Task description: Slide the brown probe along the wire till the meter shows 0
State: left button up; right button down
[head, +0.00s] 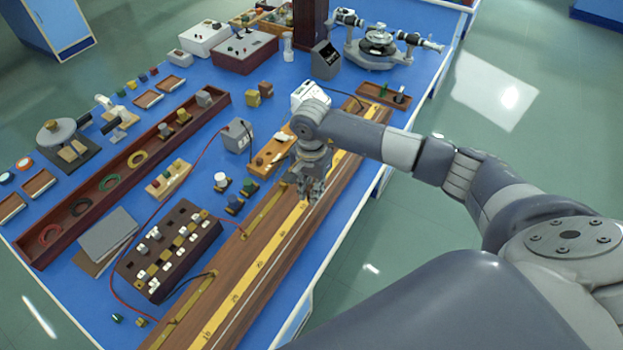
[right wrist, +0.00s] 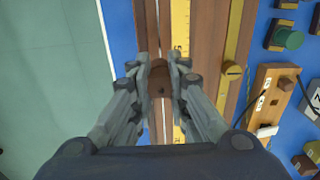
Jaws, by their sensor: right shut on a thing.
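The brown probe (right wrist: 159,77) is between the fingertips of my right gripper (right wrist: 159,72), which is shut on it over the long wooden board (right wrist: 207,70). The wire (right wrist: 157,25) shows as a thin pale line along the board, beside the yellow scale (right wrist: 180,25). In the head view my right gripper (head: 312,190) is low over the board (head: 240,262), around its middle, and hides the probe. A white box-shaped device (head: 310,93) stands beyond the gripper; I cannot tell whether it is the meter, and no reading is legible. My left gripper is not in view.
A dark plug box (head: 170,250) with several pale plugs lies left of the board, with a red lead. A wooden key block (head: 270,155) and a grey box (head: 237,135) stand beyond it. The table's edge runs close along the board's right side.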

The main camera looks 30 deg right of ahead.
aim_at(312, 214)
jog(key=shift+f+b, duration=0.3)
jog(key=shift+f, duration=0.45)
jog(key=shift+f+b, duration=1.25)
jog(key=shift+f, duration=0.7)
jog(key=shift+f+b, duration=0.3)
jog(key=shift+b, duration=0.15)
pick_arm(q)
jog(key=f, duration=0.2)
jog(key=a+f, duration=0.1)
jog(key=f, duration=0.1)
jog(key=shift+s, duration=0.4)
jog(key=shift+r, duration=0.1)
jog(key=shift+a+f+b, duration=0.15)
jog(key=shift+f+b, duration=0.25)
pick_arm(e)
jog(key=shift+f, duration=0.1)
jog(key=shift+s+a+f, duration=0.1)
jog(key=shift+s+f, duration=0.15)
jog(key=shift+s, duration=0.05)
dwell(0.8)
